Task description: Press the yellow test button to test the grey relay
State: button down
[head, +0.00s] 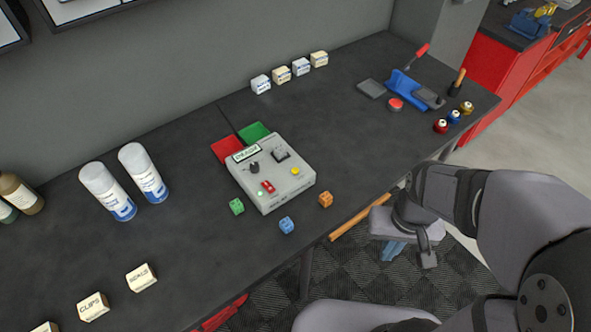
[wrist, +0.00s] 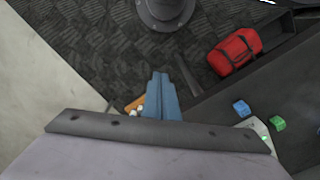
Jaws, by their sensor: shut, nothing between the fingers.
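The light grey tester box (head: 289,187) sits on the dark bench in the head view. The yellow test button (head: 295,171) is on its top, toward the right. A dark piece (head: 281,155) stands on a pale plate at the box's back right; I cannot tell whether it is the grey relay. The box's corner (wrist: 262,130) shows at the right of the wrist view. My gripper (head: 394,252) is off the bench's front edge, right of the box and apart from it. Its blue fingers (wrist: 162,78) are shut and empty, over the floor.
Green (head: 236,206), blue (head: 286,225) and orange (head: 326,199) cubes lie in front of the box. Red (head: 226,149) and green (head: 254,132) pads lie behind it. White spray cans (head: 143,172) stand left. A blue tool (head: 404,86) lies back right.

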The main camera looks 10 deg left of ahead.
jog(key=w+a+m+y+p, duration=0.2)
jog(key=w+a+m, duration=0.15)
jog(key=a, duration=0.45)
jog(key=w+a+m+y+p, duration=0.2)
jog(key=w+a+y, duration=0.15)
jog(key=a, duration=0.55)
jog(key=w+a+r+m+t+y, duration=0.1)
jog(key=w+a+r+m+t, duration=0.1)
jog(key=w+r+m, duration=0.2)
jog(key=w+a+r+m+t+y, duration=0.1)
jog(key=w+a+r+m+t, duration=0.2)
jog(key=w+m, duration=0.3)
jog(key=w, duration=0.5)
jog(key=shift+r, duration=0.35)
jog(key=shift+f, duration=0.1)
